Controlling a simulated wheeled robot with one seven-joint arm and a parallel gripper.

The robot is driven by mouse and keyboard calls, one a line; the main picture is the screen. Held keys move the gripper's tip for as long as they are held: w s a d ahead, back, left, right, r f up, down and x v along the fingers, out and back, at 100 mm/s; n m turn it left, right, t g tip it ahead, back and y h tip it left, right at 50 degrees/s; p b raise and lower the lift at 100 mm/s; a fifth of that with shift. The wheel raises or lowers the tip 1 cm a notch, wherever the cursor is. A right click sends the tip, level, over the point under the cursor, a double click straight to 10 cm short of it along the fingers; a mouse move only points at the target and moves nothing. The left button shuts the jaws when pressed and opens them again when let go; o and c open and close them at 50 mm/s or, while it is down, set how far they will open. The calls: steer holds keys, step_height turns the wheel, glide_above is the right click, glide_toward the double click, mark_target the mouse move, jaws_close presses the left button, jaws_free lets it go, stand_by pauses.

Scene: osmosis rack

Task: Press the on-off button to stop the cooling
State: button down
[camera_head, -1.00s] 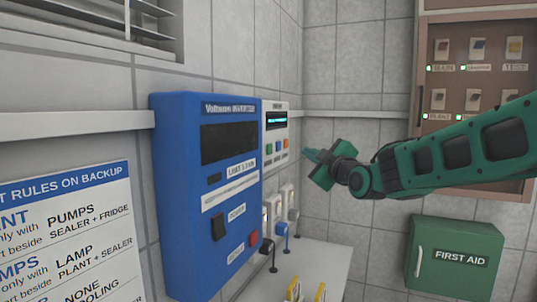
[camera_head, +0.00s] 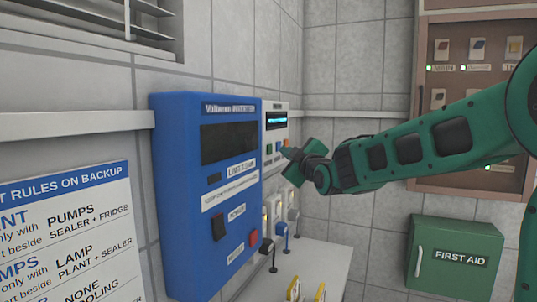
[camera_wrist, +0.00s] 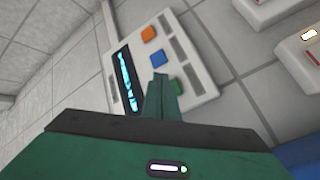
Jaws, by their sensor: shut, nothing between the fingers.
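A white control unit (camera_head: 275,110) with a lit cyan display (camera_head: 277,121) is on the wall just beyond the blue inverter. It has a green button (camera_head: 269,149), a blue button (camera_head: 277,147) and an orange button, with labels too small to read. In the wrist view the orange button (camera_wrist: 149,33), blue button (camera_wrist: 158,57) and partly covered green button (camera_wrist: 175,86) form a row beside the display (camera_wrist: 127,80). My gripper (camera_head: 287,153) is shut and empty, its tip in front of the unit. In the wrist view the fingertips (camera_wrist: 160,77) appear between the blue and green buttons; contact cannot be told.
The large blue inverter (camera_head: 185,150) stands out from the wall left of the unit. Plugs and sockets (camera_head: 280,222) sit below, above a pale counter (camera_head: 320,262). A breaker cabinet (camera_head: 422,150) and green first aid box (camera_head: 455,257) are at right.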

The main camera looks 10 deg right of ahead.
steer(key=shift+w+a, duration=0.4)
steer(key=shift+a, duration=0.2)
steer(key=shift+w+a, duration=0.3)
steer(key=shift+a, duration=0.35)
stand_by(2.4)
steer(key=shift+s+d, duration=0.1)
steer(key=shift+d, duration=0.05)
steer(key=shift+s+d, duration=0.4)
steer(key=shift+d, duration=0.1)
stand_by(0.4)
steer(key=shift+s+d, duration=0.75)
steer(key=shift+d, duration=0.3)
steer(key=shift+s+d, duration=0.7)
steer(key=shift+d, duration=0.3)
steer(key=shift+d, duration=0.1)
steer(key=s+d, duration=0.7)
steer(key=d, duration=0.2)
steer(key=shift+d, duration=0.25)
